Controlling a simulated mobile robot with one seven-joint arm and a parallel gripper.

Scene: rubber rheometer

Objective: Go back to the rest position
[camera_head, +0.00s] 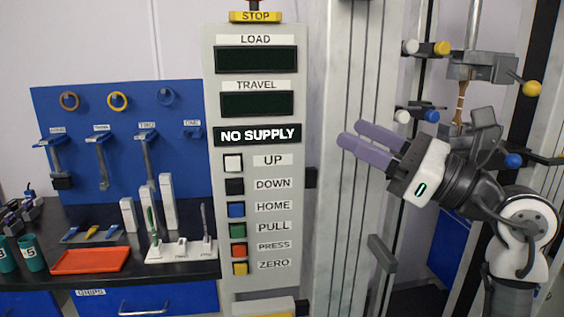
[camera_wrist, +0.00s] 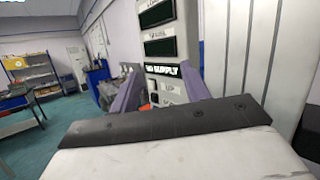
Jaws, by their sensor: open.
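My gripper (camera_head: 364,146) is open and empty, raised at the right of the head view, in front of the machine's grey column. Its two purple fingers point left toward the control panel (camera_head: 308,190) and touch nothing that I can see. The wrist view shows the fingers (camera_wrist: 162,90) apart, with the panel's NO SUPPLY sign (camera_wrist: 175,71) between and beyond them. The sign also shows in the head view (camera_head: 258,134). The LOAD display (camera_head: 256,59) and TRAVEL display (camera_head: 257,104) are dark.
The upper clamp (camera_head: 482,66) holds a tan specimen (camera_head: 461,102) behind my arm. At left, a black bench carries an orange tray (camera_head: 90,260), teal cups (camera_head: 32,253) and a white stand (camera_head: 182,251). A blue tool board (camera_head: 80,100) stands behind. A grey block (camera_head: 382,253) juts out below my gripper.

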